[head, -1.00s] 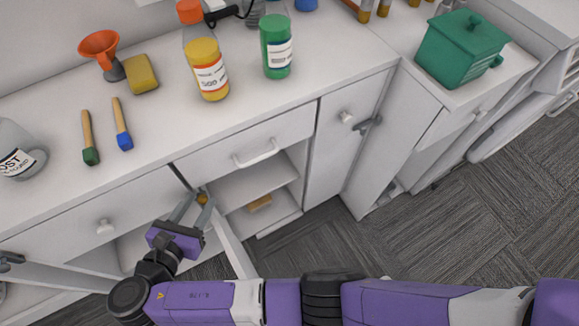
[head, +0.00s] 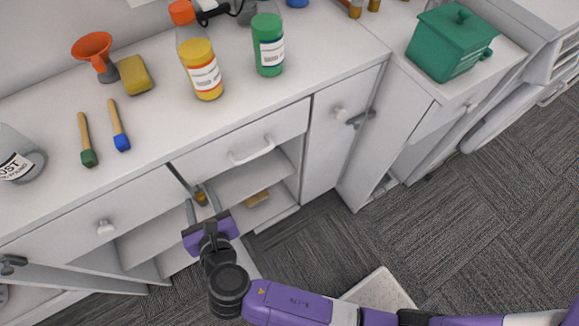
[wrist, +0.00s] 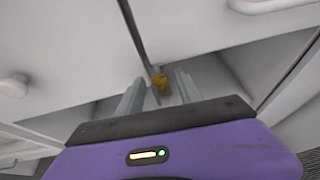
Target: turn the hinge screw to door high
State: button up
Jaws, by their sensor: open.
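The hinge screw, a small brass-yellow knob (head: 201,196), sits at the upper front of the open cabinet, by the post between two drawer fronts. In the wrist view the yellow knob (wrist: 159,82) shows between my two grey fingers. My gripper (head: 203,207) is open, pointing up and in at the knob, with one finger on each side. I cannot tell whether either finger touches it. The open door carrying the hinge is mostly hidden behind my purple gripper body and arm.
The drawer with a bar handle (head: 250,152) is just right of the knob, and a drawer with a round knob (head: 105,227) is to the left. Open shelves hold a tan block (head: 257,198). Bottles and brushes stand or lie on the counter above. Carpet at the right is clear.

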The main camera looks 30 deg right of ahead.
jog(key=shift+d+r+n+y+p, duration=0.1)
jog(key=shift+d+n+y+p, duration=0.1)
jog(key=shift+n+y+p, duration=0.45)
jog(key=shift+d+r+n+y+p, duration=0.15)
jog(key=shift+n+y+p, duration=0.3)
jog(key=shift+y, duration=0.3)
jog(key=shift+r+n+y+p, duration=0.1)
jog(key=shift+n+y+p, duration=0.45)
jog(key=shift+p, duration=0.55)
jog(key=n+y+p, duration=0.1)
jog(key=y+p, duration=0.1)
jog(key=p, duration=0.1)
jog(key=shift+d+n+g, duration=0.1)
jog(key=shift+n+g, duration=0.15)
jog(key=shift+g, duration=0.15)
jog(key=shift+w+p, duration=0.1)
jog(key=shift+p, duration=0.3)
